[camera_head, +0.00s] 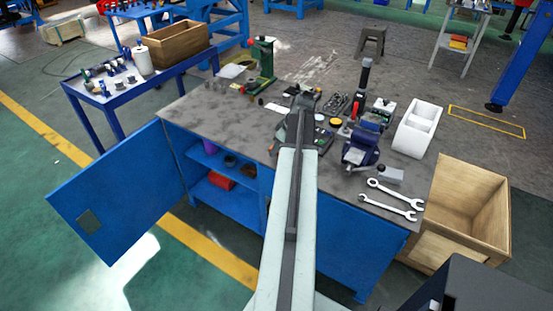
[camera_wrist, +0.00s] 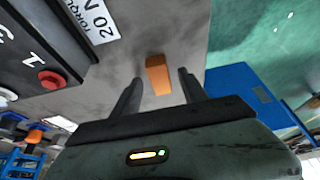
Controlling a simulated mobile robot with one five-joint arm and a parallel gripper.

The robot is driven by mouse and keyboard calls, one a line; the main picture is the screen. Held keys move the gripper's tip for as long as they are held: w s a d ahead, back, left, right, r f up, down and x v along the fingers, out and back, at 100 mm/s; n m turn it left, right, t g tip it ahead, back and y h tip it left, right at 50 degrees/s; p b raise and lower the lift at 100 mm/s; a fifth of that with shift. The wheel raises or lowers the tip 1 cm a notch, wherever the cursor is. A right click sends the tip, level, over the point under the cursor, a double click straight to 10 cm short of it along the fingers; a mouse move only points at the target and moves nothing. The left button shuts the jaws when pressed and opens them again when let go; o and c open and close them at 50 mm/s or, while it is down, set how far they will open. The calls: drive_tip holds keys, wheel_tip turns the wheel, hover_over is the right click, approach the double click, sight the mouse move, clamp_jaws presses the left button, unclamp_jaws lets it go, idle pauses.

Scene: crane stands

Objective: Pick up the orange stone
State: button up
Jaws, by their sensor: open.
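In the wrist view the orange stone (camera_wrist: 159,75) is a small orange block on the grey bench top. It shows between the two dark fingers of my gripper (camera_wrist: 161,77), which are apart. A gap shows between the stone and each finger, and nothing is held. How far the fingertips are above the bench is hard to judge. In the head view my gripper (camera_head: 303,98) is over the middle of the bench, partly hidden by my own arm. I cannot clearly make out the stone there.
A dark box with a red button (camera_wrist: 52,80) is close on the left in the wrist view. The grey bench top (camera_head: 222,110) holds a green press (camera_head: 262,68), a blue vise (camera_head: 362,147), white bins (camera_head: 417,130) and wrenches (camera_head: 393,205). A blue cabinet door (camera_head: 118,190) stands open.

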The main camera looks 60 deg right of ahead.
drive_tip(key=shift+f, duration=0.1)
drive_tip(key=shift+w, duration=0.1)
clamp_jaws()
drive_tip(key=shift+r+p, duration=0.4)
drive_tip(key=shift+p, duration=0.25)
wheel_tip(320, 180, up, 3)
drive_tip(key=p, duration=0.3)
drive_tip(key=w+d, duration=0.1)
drive_tip(key=d, duration=0.4)
drive_tip(key=w+d, duration=0.1)
drive_tip(key=d, duration=0.4)
drive_tip(key=w+d+r+p, duration=0.1)
drive_tip(key=w+d, duration=0.1)
drive_tip(key=d, duration=0.3)
drive_tip(key=shift+w+d+r, duration=0.1)
drive_tip(key=shift+d, duration=0.1)
